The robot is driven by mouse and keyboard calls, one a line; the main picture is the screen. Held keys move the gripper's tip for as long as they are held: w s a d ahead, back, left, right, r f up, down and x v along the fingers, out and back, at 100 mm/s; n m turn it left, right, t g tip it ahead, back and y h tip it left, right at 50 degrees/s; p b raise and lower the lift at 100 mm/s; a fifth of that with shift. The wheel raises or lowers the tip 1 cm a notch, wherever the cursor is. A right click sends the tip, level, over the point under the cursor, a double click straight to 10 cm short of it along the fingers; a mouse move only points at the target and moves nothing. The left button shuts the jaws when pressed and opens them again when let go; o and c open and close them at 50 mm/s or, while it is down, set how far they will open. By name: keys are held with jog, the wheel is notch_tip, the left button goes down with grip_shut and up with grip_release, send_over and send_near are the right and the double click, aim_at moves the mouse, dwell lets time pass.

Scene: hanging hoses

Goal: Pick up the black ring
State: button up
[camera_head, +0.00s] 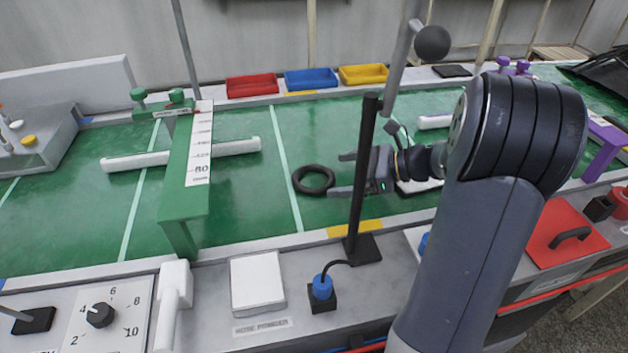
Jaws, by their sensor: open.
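The black ring (313,180) lies flat on the green mat, just right of a pale line. My gripper (340,174) is open, with its two fingers pointing left at the ring's right side. The fingertips look close to the ring's right edge, but I cannot tell their height above the mat or whether they touch it. Nothing shows between the fingers. A dark upright post (361,180) stands in front of part of my gripper and hides some of the fingers.
A green gauge stand (186,185) with a white scale spans a white tube (135,161) on the left. Red (251,86), blue (311,79) and yellow (363,75) trays line the back edge. A white block (257,283) sits in front.

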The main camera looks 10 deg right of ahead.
aim_at(323, 184)
jog(key=b+x, duration=0.1)
jog(key=x, duration=0.4)
jog(key=shift+a+f+b, duration=0.15)
jog(key=shift+b, duration=0.2)
jog(key=c, duration=0.8)
